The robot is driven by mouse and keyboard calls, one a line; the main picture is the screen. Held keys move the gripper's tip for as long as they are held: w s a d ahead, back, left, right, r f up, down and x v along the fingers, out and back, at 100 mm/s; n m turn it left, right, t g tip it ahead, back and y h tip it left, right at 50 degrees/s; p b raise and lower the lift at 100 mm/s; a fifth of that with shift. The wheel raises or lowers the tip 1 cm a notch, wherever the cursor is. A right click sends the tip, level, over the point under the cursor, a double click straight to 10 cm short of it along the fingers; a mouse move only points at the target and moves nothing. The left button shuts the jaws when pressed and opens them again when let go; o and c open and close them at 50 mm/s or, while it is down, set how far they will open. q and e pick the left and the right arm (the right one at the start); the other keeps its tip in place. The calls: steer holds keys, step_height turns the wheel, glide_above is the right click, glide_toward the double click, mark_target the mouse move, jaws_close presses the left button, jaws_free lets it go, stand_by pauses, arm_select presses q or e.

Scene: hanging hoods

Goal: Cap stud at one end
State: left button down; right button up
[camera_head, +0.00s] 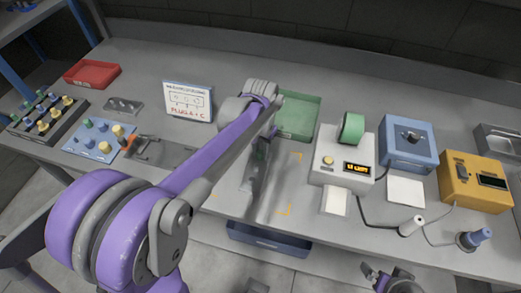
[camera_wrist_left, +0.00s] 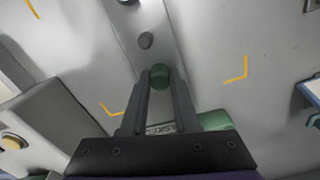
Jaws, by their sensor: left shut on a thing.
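My left gripper (camera_wrist_left: 162,90) is shut on a green cap (camera_wrist_left: 160,76), which sits between its fingertips in the left wrist view. In that view a grey metal part (camera_wrist_left: 160,25) lies just beyond the fingertips, with a small round grey stud (camera_wrist_left: 146,40) on it. A second dark round feature (camera_wrist_left: 128,2) is cut by the top edge. I cannot tell the cap's height above the part. In the head view my left arm hides much of this area. My right gripper (camera_head: 378,279) is at the bottom edge, and its jaw state is unclear.
A blue board (camera_head: 98,139) and a dark rack (camera_head: 48,118) hold several caps at left. A card reading "PLUG A + C" (camera_head: 188,101) stands behind. A green tray (camera_head: 299,116), a white device (camera_head: 342,158), a blue box (camera_head: 408,140) and a yellow box (camera_head: 474,184) stand right.

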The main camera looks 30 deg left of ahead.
arm_select(q)
steer(key=c, duration=0.6)
jaws_free()
step_height(320, 180, up, 11)
steer(key=shift+f+p, duration=0.1)
steer(key=shift+p, duration=0.4)
steer(key=s+d+f+t, duration=0.1)
steer(key=s+d+f, duration=0.1)
steer(key=s, duration=0.3)
steer(key=s+d+f+t+p, duration=0.1)
steer(key=s+d+f+t, duration=0.1)
steer(key=s, duration=0.3)
steer(key=s+d+f+t+p, duration=0.1)
steer(key=s+d+f+t, duration=0.1)
steer(key=s+f, duration=0.2)
steer(key=shift+s+d, duration=0.4)
steer(key=shift+s, duration=0.4)
